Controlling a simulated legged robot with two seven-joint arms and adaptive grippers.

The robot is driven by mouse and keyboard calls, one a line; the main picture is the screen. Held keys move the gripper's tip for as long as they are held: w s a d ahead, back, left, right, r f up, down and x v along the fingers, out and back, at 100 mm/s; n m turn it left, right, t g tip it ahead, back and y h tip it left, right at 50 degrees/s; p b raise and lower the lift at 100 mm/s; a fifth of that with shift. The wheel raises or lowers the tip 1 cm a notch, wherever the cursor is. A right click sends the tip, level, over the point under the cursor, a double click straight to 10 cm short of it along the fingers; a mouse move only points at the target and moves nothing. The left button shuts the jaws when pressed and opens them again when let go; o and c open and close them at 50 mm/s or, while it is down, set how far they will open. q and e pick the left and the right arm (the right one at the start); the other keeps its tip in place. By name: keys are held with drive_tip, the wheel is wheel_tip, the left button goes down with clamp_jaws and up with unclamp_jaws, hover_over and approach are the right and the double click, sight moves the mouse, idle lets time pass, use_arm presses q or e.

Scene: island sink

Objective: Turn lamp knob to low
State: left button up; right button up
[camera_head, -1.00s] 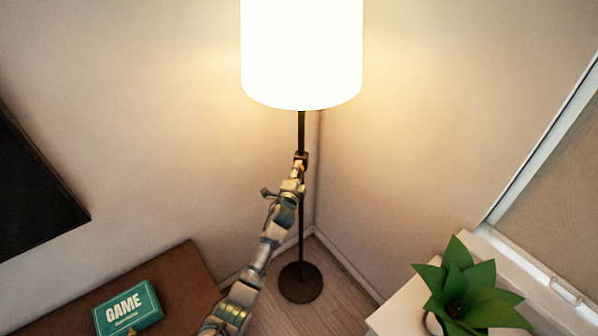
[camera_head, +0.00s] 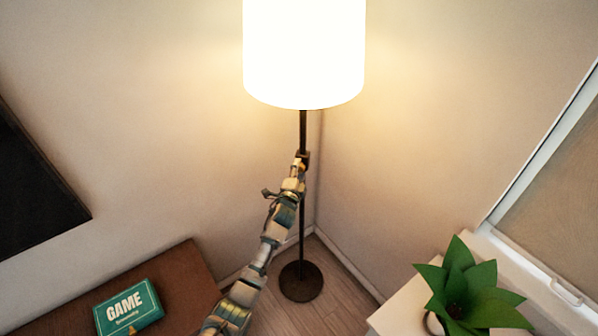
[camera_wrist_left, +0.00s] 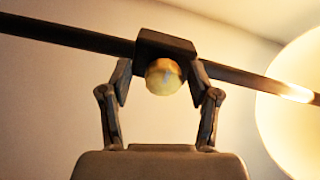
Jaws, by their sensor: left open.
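The floor lamp has a bright, lit white shade (camera_head: 303,55) on a thin dark pole (camera_head: 302,225) with a round base. A dark switch box (camera_wrist_left: 166,46) sits on the pole, and a round brass-coloured knob (camera_wrist_left: 164,77) faces the left wrist camera. My left gripper (camera_head: 299,163) reaches up to the box in the head view. In the left wrist view its open fingers (camera_wrist_left: 160,88) stand on both sides of the knob, with a gap to it; their tips are close to the box. In the head view the gripper mostly hides the knob. My right gripper is not in view.
A green game box (camera_head: 128,307) lies on a brown table (camera_head: 188,280) at the lower left. A green plant (camera_head: 468,290) stands on a white surface (camera_head: 400,312) at the lower right. Walls meet behind the lamp. A dark panel (camera_head: 35,190) hangs at the left.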

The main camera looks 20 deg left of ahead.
use_arm(q)
drive_tip(key=shift+s, duration=0.1)
drive_tip(key=s, duration=1.1)
drive_tip(key=shift+s+d, duration=0.2)
drive_tip(key=shift+s, duration=0.15)
drive_tip(key=shift+f, duration=0.1)
drive_tip(key=s+f+n+g, duration=0.25)
drive_tip(key=s+f, duration=0.25)
drive_tip(key=f, duration=0.8)
drive_tip(key=s+f+n+g, duration=0.1)
drive_tip(key=s+f+g, duration=0.3)
drive_tip(key=f, duration=1)
drive_tip(key=s+f+n+g, duration=0.2)
drive_tip(key=s+f, duration=0.5)
drive_tip(key=f, duration=0.6)
drive_tip(key=s+a+f+n+g, duration=0.1)
drive_tip(key=s+f+n+g, duration=0.1)
drive_tip(key=s+f, duration=0.75)
drive_tip(key=s+a+f+n+g, duration=0.1)
drive_tip(key=s+f+n+g, duration=0.15)
drive_tip(key=s+f, duration=0.75)
drive_tip(key=s+f+n+g, duration=0.2)
drive_tip(key=s+g, duration=0.2)
drive_tip(key=s, duration=2.1)
drive_tip(key=shift+s+a+f+n+h, duration=0.15)
drive_tip(key=shift+a+f+n+h, duration=0.15)
drive_tip(key=shift+a+f, duration=0.15)
